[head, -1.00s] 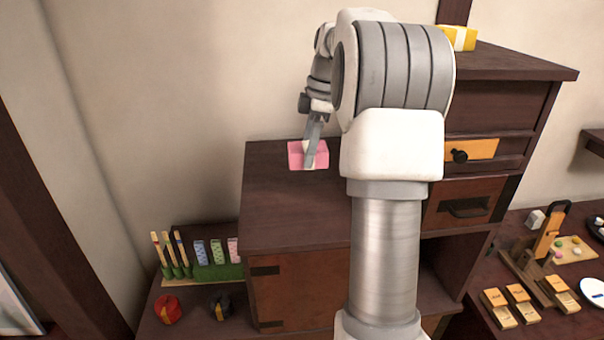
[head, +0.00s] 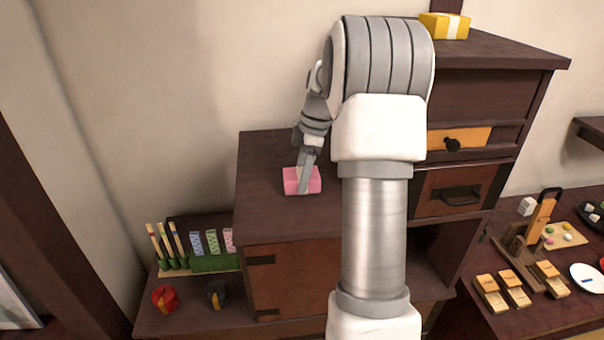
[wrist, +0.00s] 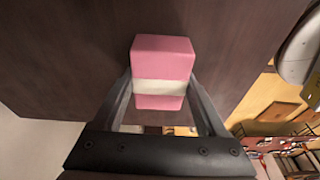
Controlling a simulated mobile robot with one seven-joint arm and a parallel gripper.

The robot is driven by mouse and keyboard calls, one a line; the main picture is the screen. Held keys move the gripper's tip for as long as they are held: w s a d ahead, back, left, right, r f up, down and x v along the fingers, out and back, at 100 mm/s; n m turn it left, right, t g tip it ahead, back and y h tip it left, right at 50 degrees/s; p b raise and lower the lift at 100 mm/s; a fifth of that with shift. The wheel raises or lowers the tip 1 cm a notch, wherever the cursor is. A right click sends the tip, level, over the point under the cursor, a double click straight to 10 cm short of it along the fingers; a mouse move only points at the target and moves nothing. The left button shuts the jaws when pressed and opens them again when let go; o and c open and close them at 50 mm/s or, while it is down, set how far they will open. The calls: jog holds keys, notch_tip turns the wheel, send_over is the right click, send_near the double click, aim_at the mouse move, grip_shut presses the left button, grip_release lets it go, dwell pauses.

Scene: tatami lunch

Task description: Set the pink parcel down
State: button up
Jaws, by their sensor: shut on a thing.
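The pink parcel (head: 291,181) is a small pink box with a white band, seen whole in the wrist view (wrist: 162,58). My gripper (head: 304,184) is shut on it, with one finger along each side in the wrist view (wrist: 160,95). In the head view the parcel is at the dark wooden cabinet's lower top (head: 270,215), toward the middle of that surface. I cannot tell whether its underside touches the wood.
A yellow parcel (head: 432,27) sits on the taller cabinet section at right. Below left are a red bundle (head: 165,298), a dark bundle (head: 217,294) and a green rack (head: 212,263). The low top around the pink parcel is clear.

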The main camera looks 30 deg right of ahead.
jog(key=shift+f, duration=0.1)
jog(key=o, duration=1.4)
jog(key=v, duration=1.2)
